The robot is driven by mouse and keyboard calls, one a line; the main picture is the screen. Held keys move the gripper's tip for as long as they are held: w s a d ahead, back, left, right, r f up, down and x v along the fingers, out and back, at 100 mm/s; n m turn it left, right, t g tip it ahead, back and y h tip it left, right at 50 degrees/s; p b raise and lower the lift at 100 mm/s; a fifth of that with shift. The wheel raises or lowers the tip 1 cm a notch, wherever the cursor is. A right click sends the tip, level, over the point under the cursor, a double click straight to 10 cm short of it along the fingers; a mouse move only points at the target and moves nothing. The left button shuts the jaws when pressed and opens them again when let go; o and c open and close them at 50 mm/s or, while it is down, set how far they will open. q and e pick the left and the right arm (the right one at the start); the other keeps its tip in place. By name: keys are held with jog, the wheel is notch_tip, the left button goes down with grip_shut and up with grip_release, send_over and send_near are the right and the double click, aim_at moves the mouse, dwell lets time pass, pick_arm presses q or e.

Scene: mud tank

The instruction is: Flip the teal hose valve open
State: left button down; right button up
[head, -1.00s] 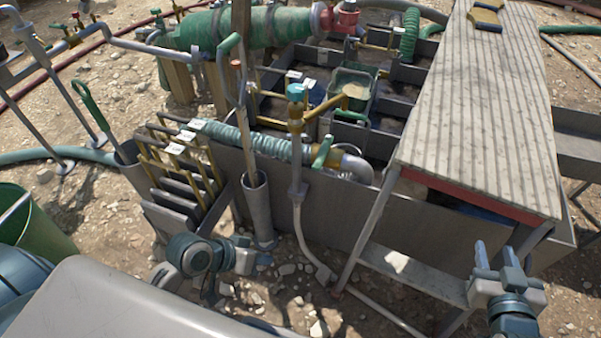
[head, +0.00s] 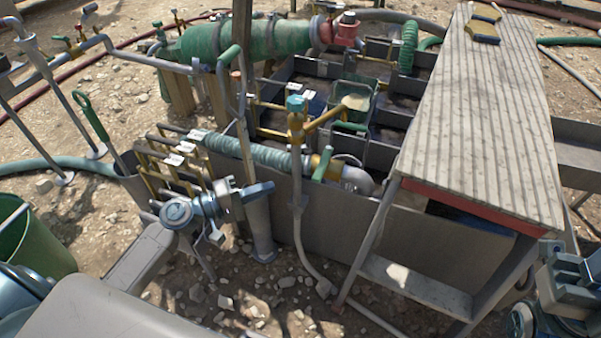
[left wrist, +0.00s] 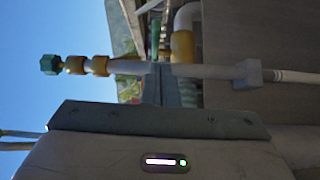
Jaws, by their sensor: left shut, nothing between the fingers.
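A ribbed teal hose (head: 255,152) runs along the top of the tank's front wall. It ends in a brass fitting with a green lever handle (head: 322,164), tilted upward. The lever also shows in the left wrist view (left wrist: 155,38), beside brass and a pale elbow. In front stands an upright pipe with a brass top and a teal cap (head: 295,103); the cap shows sideways in the left wrist view (left wrist: 49,64). My left gripper (head: 266,188) is shut and empty, left of the upright pipe and below the hose. My right gripper (head: 555,252) is at the lower right, its jaw gap unclear.
A corrugated board (head: 480,120) covers the tank's right side. A grey post (head: 260,225) stands just behind my left gripper. Yellow-handled gates (head: 165,165) are at the left, and a green bucket (head: 35,240) is at the lower left. Stony ground is open in front.

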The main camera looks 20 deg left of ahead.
pick_arm(q)
jog(key=shift+w+a+r, duration=0.1)
jog(key=shift+w+a, duration=0.1)
jog(key=shift+w, duration=0.05)
send_near(323, 163)
jog(key=w+d+f, duration=0.1)
jog(key=w+d, duration=0.2)
jog(key=shift+s+f, duration=0.1)
jog(key=shift+s, duration=0.1)
dwell(0.5)
jog(key=shift+n+t, duration=0.3)
